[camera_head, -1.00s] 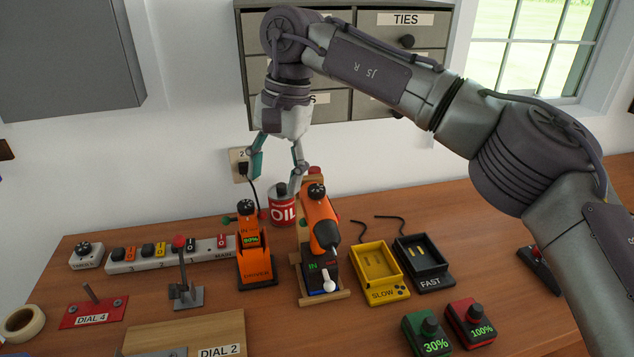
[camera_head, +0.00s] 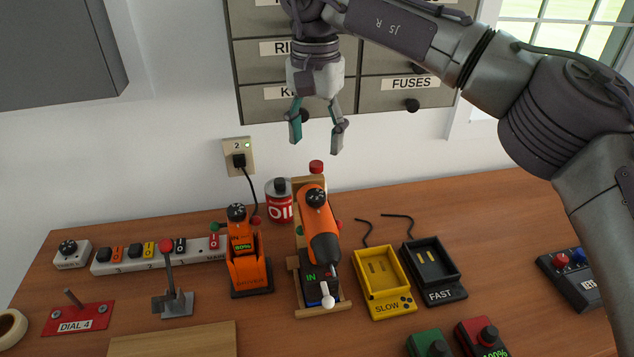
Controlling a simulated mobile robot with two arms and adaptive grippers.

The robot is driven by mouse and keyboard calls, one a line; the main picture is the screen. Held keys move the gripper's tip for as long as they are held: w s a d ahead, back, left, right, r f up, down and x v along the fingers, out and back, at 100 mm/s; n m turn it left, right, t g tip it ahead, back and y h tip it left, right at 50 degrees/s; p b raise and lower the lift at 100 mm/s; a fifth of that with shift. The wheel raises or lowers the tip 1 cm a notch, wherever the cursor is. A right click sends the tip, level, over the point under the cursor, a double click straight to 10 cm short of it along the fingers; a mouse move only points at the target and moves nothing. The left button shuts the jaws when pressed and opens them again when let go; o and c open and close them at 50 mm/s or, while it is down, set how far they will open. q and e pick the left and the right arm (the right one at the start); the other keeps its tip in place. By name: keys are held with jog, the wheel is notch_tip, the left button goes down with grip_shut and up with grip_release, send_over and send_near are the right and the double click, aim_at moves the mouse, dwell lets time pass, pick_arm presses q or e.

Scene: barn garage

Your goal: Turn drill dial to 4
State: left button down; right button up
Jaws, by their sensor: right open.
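An orange drill (camera_head: 318,225) rests nose-down in a wooden stand (camera_head: 320,311) on the bench. Its black dial (camera_head: 316,197) is at the top end and faces up; its setting is too small to read. A second orange tool, the driver (camera_head: 248,262), stands to its left with its own black dial (camera_head: 237,212). My right gripper (camera_head: 316,146) is open and empty, pointing down in the air above and behind the drill. It touches nothing. My left gripper is not in view.
An OIL can (camera_head: 279,205) stands behind the tools, close to the drill stand. A power strip (camera_head: 160,254), a lever (camera_head: 170,280) and a red DIAL 4 plate (camera_head: 77,319) lie left. Yellow SLOW (camera_head: 384,285) and black FAST (camera_head: 432,268) chargers sit right. Drawers (camera_head: 265,105) hang behind the gripper.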

jog(key=p, duration=0.2)
send_over(316, 194)
jog(key=f, duration=0.5)
jog(key=shift+s+f, duration=0.2)
jog(key=shift+f, duration=0.05)
jog(key=f, duration=0.3)
jog(key=f+p, duration=0.1)
jog(key=f, duration=0.1)
jog(key=shift+w, duration=0.25)
jog(key=shift+f, duration=0.35)
jog(key=shift+c, duration=0.4)
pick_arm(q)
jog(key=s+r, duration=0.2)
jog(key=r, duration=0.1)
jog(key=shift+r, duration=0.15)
pick_arm(e)
jog(key=c, duration=1.1)
